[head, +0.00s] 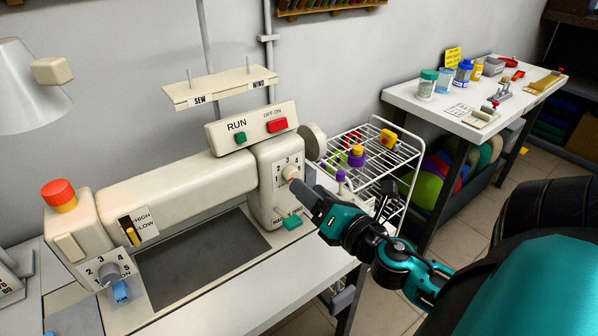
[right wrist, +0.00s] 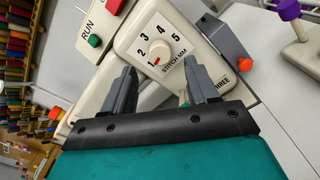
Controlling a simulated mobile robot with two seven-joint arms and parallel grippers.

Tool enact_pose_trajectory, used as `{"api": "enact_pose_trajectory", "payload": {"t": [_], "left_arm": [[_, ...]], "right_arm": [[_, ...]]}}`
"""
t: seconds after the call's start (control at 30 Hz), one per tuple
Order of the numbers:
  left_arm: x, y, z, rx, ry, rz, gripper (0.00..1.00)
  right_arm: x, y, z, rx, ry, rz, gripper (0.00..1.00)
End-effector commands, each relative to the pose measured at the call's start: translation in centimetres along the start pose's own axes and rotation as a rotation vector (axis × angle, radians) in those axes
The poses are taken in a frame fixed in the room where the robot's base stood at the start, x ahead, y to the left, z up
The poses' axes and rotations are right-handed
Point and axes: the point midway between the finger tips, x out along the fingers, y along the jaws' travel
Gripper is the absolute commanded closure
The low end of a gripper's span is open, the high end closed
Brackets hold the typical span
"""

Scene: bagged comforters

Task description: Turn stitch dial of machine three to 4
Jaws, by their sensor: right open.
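The sewing machine (head: 185,178) stands on a white table, and a label reading THREE shows on it in the right wrist view. Its stitch dial (head: 290,172) is a round cream knob on a plate numbered 1 to 5. In the right wrist view the dial (right wrist: 159,51) has a red mark by the 1. My right gripper (head: 300,189) is close in front of the dial in the head view. In the right wrist view my right gripper (right wrist: 160,68) is open and empty, its fingertips either side of and just below the knob. I cannot tell whether they touch the plate.
Above the dial are a green RUN button (head: 240,138) and a red OFF-ON switch (head: 277,125). Another numbered dial (head: 108,271) is at the machine's left end. A wire rack (head: 398,153) stands behind my right gripper, and a white bench (head: 440,104) is at the back right.

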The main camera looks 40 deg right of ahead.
Motion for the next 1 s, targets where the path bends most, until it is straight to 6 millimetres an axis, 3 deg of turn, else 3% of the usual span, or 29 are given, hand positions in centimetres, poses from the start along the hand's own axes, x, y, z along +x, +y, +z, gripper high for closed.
{"api": "enact_pose_trajectory", "payload": {"t": [0.1, 0.3, 0.7, 1.0], "left_arm": [[-0.5, -0.1, -0.5, -0.002, -0.003, -0.004, 0.51], [-0.7, 0.0, -0.7, -0.006, -0.006, -0.003, 0.51], [-0.7, 0.3, -0.9, -0.007, -0.006, 0.003, 0.51], [-0.6, 0.3, -1.1, -0.006, -0.001, 0.003, 0.51]], "right_arm": [[1.9, 0.2, 0.2, 0.0, -0.001, 0.002, 0.41], [3.9, 0.0, 0.0, 0.002, 0.0, 0.0, 0.41], [4.4, -0.1, -0.1, 0.002, 0.001, -0.001, 0.41], [4.4, 0.0, -0.1, 0.003, 0.001, -0.001, 0.69]]}}
